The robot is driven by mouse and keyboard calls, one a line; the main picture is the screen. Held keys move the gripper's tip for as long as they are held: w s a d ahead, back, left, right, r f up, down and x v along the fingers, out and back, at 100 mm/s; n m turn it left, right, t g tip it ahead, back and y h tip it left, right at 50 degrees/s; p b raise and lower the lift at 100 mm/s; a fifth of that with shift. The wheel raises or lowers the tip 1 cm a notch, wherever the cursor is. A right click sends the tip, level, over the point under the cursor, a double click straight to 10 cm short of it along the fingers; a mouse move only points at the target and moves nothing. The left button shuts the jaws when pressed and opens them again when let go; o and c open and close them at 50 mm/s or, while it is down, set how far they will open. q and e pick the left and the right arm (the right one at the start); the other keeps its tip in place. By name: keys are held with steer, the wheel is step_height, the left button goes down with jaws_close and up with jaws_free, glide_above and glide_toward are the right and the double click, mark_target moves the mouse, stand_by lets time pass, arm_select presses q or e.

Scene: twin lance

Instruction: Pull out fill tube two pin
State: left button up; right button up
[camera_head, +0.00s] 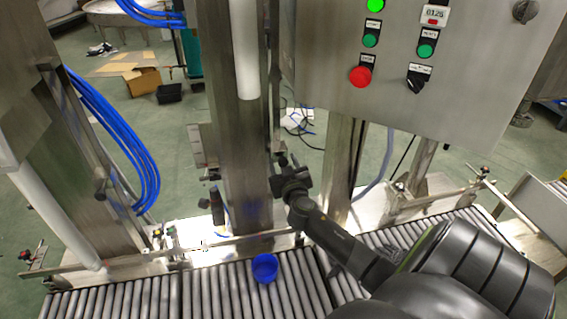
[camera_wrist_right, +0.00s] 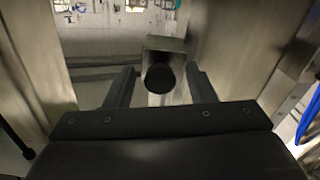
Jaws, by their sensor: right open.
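My right gripper (camera_head: 285,164) reaches up from the lower right to the steel column in the head view. In the right wrist view its two fingers (camera_wrist_right: 160,85) stand apart, open. A black round knob, seen end-on, looks like the pin (camera_wrist_right: 160,78) and shows between the fingers, in front of a steel block (camera_wrist_right: 165,45). I cannot tell how deep it lies between them, and no contact shows. In the head view the gripper and column make the pin hard to make out. A white tube (camera_head: 246,50) hangs above. My left gripper is not in view.
A steel control panel (camera_head: 420,60) with buttons hangs at the upper right. The roller conveyor (camera_head: 180,295) runs along the front with a blue cup (camera_head: 265,267) on it. Blue hoses (camera_head: 120,150) and another white tube (camera_head: 55,220) are at left.

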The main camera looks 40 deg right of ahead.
steer(key=shift+w, duration=0.15)
jaws_close()
steer(key=shift+s+a+f+b, duration=0.15)
steer(key=shift+s+a+b, duration=0.15)
steer(key=shift+s, duration=0.35)
steer(key=shift+s+a, duration=0.15)
steer(key=shift+s, duration=0.2)
steer(key=shift+c, duration=0.8)
jaws_free()
steer(key=shift+s, duration=0.1)
steer(key=shift+o, duration=0.8)
steer(key=shift+a, duration=0.1)
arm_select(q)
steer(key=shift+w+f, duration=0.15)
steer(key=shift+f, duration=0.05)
